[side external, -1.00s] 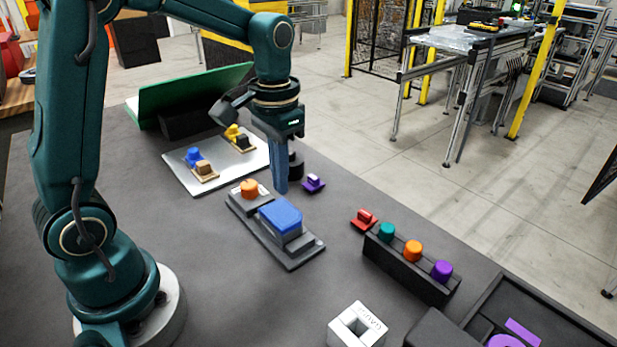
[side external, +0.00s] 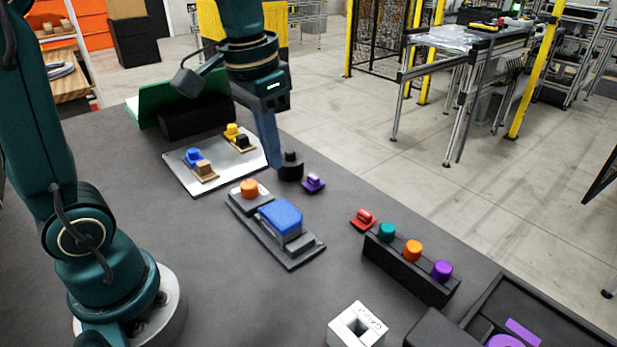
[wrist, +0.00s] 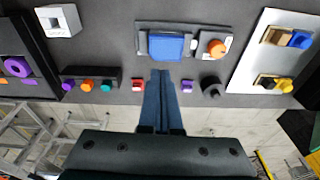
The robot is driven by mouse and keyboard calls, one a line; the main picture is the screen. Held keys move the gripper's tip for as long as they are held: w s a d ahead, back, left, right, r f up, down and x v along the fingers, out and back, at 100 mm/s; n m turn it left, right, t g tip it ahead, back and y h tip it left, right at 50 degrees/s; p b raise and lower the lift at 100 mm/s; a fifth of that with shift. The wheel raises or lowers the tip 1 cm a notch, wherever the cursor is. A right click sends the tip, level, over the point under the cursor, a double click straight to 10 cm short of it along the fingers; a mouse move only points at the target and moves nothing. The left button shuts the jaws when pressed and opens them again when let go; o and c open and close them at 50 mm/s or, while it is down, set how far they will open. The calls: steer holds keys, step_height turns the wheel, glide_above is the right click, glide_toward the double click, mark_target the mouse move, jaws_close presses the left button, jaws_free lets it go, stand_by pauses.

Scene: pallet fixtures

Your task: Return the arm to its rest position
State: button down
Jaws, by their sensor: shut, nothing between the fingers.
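My gripper (side external: 276,166) is shut and empty, its fingers pointing down above the table behind the grey fixture (side external: 291,262). In the wrist view my gripper (wrist: 161,72) shows its two fingers together, with nothing between them. The fixture carries a blue block (side external: 281,217) and an orange round piece (side external: 249,188). A black round piece (side external: 291,168) stands just right of the fingertips in the side view, with a small purple piece (side external: 313,183) beside it.
A metal plate (side external: 215,180) with blue, tan, yellow and black pieces lies at the back left. A dark rack (side external: 408,272) holds teal, orange and purple pegs, with a red piece (side external: 363,219) behind it. A white square block (side external: 356,326) and dark tray (side external: 550,318) are in front.

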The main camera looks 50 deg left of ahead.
steer(key=s+d+f+t, duration=0.1)
steer(key=s+d+t, duration=0.1)
steer(key=s, duration=0.7)
steer(key=shift+d+f+t, duration=0.25)
steer(key=shift+f+t, duration=0.1)
steer(key=shift+t, duration=0.55)
steer(key=shift+s, duration=0.1)
